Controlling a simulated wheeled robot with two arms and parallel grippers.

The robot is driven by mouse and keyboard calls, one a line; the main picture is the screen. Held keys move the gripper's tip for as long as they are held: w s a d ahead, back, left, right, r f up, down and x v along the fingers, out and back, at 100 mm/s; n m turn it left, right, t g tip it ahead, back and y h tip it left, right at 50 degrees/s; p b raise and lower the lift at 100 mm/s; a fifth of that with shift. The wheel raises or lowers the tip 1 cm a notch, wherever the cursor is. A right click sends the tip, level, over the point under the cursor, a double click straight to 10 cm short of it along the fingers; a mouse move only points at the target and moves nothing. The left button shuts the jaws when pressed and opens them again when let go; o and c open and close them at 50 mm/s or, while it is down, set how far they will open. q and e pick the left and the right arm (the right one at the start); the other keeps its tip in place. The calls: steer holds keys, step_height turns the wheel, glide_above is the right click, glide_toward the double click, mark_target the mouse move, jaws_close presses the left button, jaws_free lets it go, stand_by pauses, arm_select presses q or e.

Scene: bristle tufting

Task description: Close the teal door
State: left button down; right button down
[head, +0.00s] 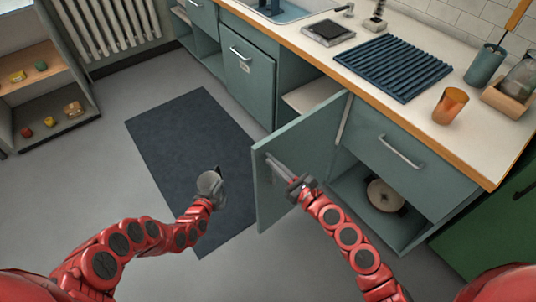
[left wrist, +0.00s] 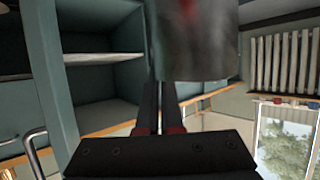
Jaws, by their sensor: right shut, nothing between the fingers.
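The teal door (head: 309,155) stands wide open in the head view, swung out from the counter front beside an open cabinet compartment. Its free edge is at the left, over the mat's side. My right gripper (head: 274,162) is shut and empty, at the door's upper part near that free edge. It overlaps the door in the picture; I cannot tell whether it touches. My left gripper (head: 219,175) is left of the door, apart from it, over the dark mat. In the left wrist view its dark fingers (left wrist: 159,105) lie close together, partly behind a blurred grey cylinder; their opening is unclear.
The dark mat (head: 190,140) covers the floor left of the door. The counter (head: 290,35) carries a blue ribbed mat (head: 393,67) and an orange cup (head: 450,105). An open niche with a round pale object (head: 385,195) lies right of the door. A low shelf (head: 50,130) stands far left.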

mark_target(261, 151)
steer(key=shift+x, duration=1.65)
steer(key=shift+a, duration=0.1)
